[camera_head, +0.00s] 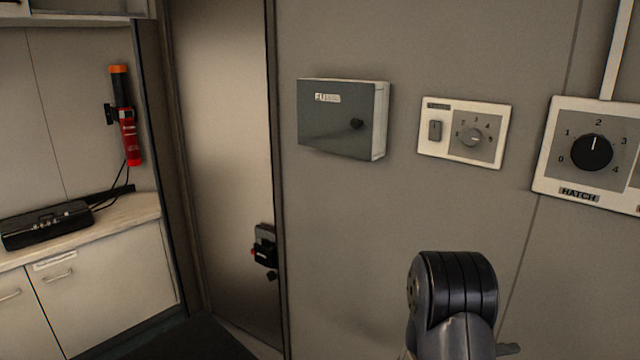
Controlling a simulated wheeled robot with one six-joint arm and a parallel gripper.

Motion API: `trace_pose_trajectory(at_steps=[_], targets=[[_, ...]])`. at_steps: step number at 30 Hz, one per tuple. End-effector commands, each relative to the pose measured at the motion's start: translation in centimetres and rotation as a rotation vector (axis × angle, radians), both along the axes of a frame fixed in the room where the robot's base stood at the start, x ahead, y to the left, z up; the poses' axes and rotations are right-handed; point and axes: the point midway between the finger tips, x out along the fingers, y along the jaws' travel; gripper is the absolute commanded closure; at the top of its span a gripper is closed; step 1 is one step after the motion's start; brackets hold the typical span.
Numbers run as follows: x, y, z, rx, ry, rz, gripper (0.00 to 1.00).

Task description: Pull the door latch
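The door (225,150) is a tall pale panel left of centre, and it looks closed in its frame. The door latch (264,247) is a small black fitting with a red spot on its left side, low on the door near its right edge. A small dark piece shows just below it. My arm's dark, ribbed joint rises at the bottom right, well to the right of the latch and apart from it. My gripper's fingers do not show.
A grey fuse box (340,118), a switch panel (465,132) and a hatch dial panel (590,155) are on the wall right of the door. A counter (130,215) with a black device (45,226) stands left. Dark floor (185,340) shows before the door.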

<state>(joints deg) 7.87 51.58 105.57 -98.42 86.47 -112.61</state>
Motion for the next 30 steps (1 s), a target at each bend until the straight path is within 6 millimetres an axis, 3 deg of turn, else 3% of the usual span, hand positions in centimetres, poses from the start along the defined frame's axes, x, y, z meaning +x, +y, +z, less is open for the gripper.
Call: trace_pose_trajectory(at_steps=[6, 21, 25, 30], targets=[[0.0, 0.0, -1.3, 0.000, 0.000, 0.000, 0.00], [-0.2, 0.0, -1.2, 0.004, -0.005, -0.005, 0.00], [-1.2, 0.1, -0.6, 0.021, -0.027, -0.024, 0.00], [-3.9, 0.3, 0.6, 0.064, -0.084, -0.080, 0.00]])
